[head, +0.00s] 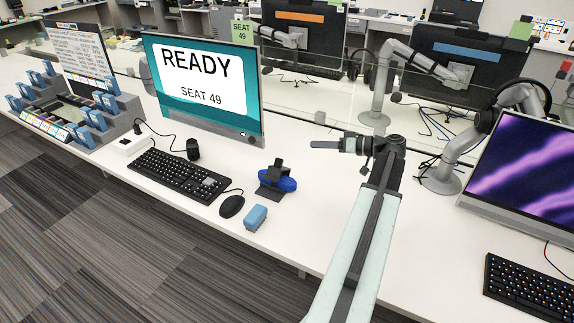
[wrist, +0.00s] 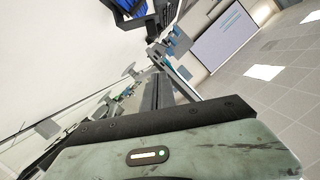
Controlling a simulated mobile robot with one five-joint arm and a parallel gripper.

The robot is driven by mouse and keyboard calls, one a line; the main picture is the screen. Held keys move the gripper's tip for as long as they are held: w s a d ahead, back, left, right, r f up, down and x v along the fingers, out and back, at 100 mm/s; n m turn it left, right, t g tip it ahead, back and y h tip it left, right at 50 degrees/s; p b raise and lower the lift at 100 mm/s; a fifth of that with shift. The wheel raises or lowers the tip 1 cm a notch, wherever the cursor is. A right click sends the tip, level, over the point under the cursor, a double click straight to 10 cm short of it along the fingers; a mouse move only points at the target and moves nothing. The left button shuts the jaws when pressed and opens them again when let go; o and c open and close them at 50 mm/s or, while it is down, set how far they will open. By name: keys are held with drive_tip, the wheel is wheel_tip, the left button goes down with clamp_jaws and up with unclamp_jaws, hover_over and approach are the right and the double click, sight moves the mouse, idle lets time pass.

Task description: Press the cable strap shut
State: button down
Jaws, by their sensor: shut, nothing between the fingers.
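A blue cable bundle (head: 287,184) lies on the white desk, right of the mouse. A black strap (head: 274,172) shows at its left side, with a part standing up and a flat part on the desk. I cannot tell exactly how far open the strap is. My gripper (head: 313,145) is shut and empty. It points left, above and to the right of the bundle, apart from it. In the wrist view, a blue and black thing at the top edge (wrist: 128,8) looks like the bundle, cut off by the frame.
A blue block with bristles (head: 256,217) and a mouse (head: 232,206) lie left of the bundle. A keyboard (head: 177,175) and a monitor reading "READY SEAT 49" (head: 203,85) stand further left. A clear divider (head: 330,100) runs behind. The desk's front edge is close.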

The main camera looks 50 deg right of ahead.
sight(278, 168)
drive_tip(key=w+a+f+b, duration=0.5)
drive_tip(key=w+a, duration=0.1)
drive_tip(key=w, duration=0.2)
drive_tip(key=shift+w+f, duration=0.15)
drive_tip(key=shift+w, duration=0.2)
